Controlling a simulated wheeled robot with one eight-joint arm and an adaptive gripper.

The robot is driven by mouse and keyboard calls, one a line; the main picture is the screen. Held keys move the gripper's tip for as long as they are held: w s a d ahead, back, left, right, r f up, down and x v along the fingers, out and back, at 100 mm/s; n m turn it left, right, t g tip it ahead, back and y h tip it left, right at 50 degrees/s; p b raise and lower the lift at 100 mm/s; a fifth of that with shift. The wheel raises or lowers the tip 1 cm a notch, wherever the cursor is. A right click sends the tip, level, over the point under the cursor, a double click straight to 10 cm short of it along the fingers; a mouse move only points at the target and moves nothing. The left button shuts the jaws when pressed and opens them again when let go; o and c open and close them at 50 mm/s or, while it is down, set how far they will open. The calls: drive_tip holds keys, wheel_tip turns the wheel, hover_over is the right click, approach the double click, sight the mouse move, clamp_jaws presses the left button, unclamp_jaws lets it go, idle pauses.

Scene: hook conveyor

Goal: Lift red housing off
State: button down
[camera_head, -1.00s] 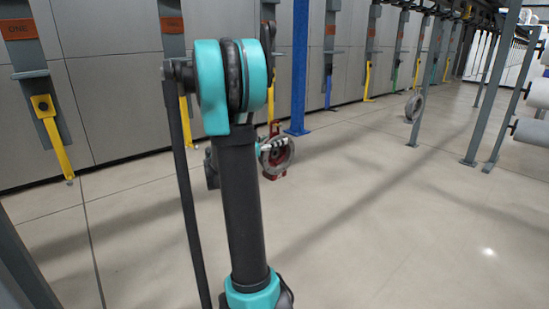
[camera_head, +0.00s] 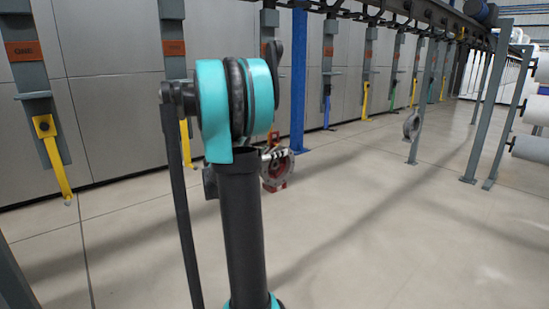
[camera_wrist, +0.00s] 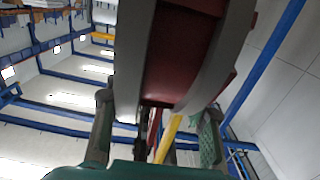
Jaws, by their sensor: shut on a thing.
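The red housing (camera_head: 279,168), a round red part with a grey rim, shows in the head view just right of my arm. In the wrist view it (camera_wrist: 182,60) fills the upper middle, red between grey bands, very close to the camera. My gripper (camera_head: 272,154) is at the housing's upper part in the head view, partly hidden by my arm. In the wrist view its fingers (camera_wrist: 158,104) stand on either side of the housing and are shut on it. Whether the housing still touches a hook is hidden.
Yellow hooked bars (camera_head: 54,160) hang along the grey wall at left. A blue post (camera_head: 299,85) stands behind the housing. A grey round part (camera_head: 411,125) hangs by a grey post at right. White rolls (camera_head: 531,148) sit on a rack at far right. The floor between is clear.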

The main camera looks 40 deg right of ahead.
drive_tip(key=s+d, duration=0.1)
drive_tip(key=s, duration=1.6)
drive_tip(key=shift+s+d+f, duration=0.2)
drive_tip(key=shift+s, duration=0.1)
drive_tip(key=shift+f, duration=0.1)
drive_tip(key=shift+f, duration=0.35)
drive_tip(key=shift+f, duration=0.2)
drive_tip(key=shift+s, duration=0.15)
drive_tip(key=s, duration=0.6)
drive_tip(key=shift+d, duration=0.25)
drive_tip(key=shift+s, duration=0.15)
drive_tip(key=s, duration=0.7)
drive_tip(key=shift+d, duration=0.25)
